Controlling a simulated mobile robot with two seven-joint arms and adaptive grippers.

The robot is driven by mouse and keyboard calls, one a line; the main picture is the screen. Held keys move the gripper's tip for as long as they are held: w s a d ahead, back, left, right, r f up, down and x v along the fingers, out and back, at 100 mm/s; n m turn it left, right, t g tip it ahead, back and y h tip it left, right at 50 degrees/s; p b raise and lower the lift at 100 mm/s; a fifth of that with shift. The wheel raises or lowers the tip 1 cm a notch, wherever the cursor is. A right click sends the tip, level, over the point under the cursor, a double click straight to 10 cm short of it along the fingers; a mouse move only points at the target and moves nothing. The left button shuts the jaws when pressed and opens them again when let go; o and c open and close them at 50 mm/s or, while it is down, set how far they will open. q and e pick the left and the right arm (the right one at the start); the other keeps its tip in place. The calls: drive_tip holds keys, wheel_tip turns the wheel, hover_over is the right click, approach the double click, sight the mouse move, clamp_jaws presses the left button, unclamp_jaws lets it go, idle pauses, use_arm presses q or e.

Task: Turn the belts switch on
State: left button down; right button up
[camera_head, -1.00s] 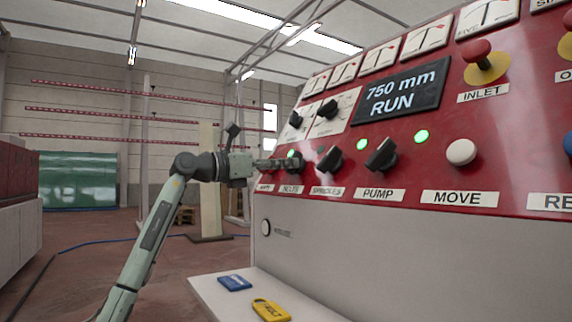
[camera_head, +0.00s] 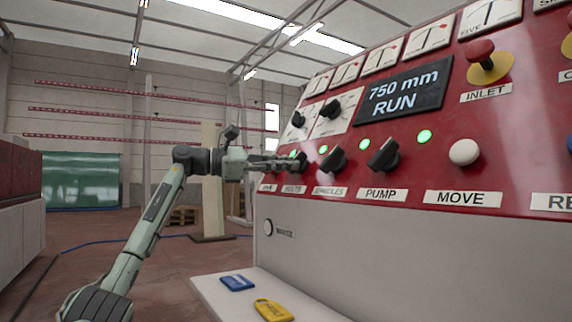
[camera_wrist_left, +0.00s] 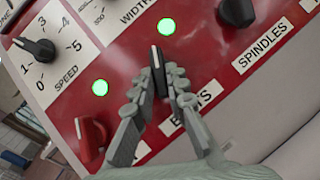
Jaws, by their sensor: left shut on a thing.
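The belts switch (camera_wrist_left: 159,72) is a black knob with a white pointer line on the red panel, above the partly covered BELTS label. In the left wrist view, its pointer line points to the top of the picture. My left gripper (camera_head: 298,164) has its two fingers closed around it, one on each side, also clear in the left wrist view (camera_wrist_left: 160,80). The green lamp (camera_wrist_left: 166,27) by this switch is lit; it also shows lit in the head view (camera_head: 323,150). In the head view the gripper largely hides the knob. My right gripper is not in view.
The spindles knob (camera_head: 334,160) and pump knob (camera_head: 383,156) stand to the right. A red switch (camera_wrist_left: 90,135) sits beside the left gripper. The display (camera_head: 404,91) reads 750 mm RUN. Blue (camera_head: 237,283) and yellow (camera_head: 273,310) tags lie on the ledge below.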

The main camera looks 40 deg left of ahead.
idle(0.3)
use_arm(q)
drive_tip(key=c, duration=1.5)
unclamp_jaws()
drive_tip(key=shift+c, duration=0.2)
drive_tip(key=v, duration=1.2)
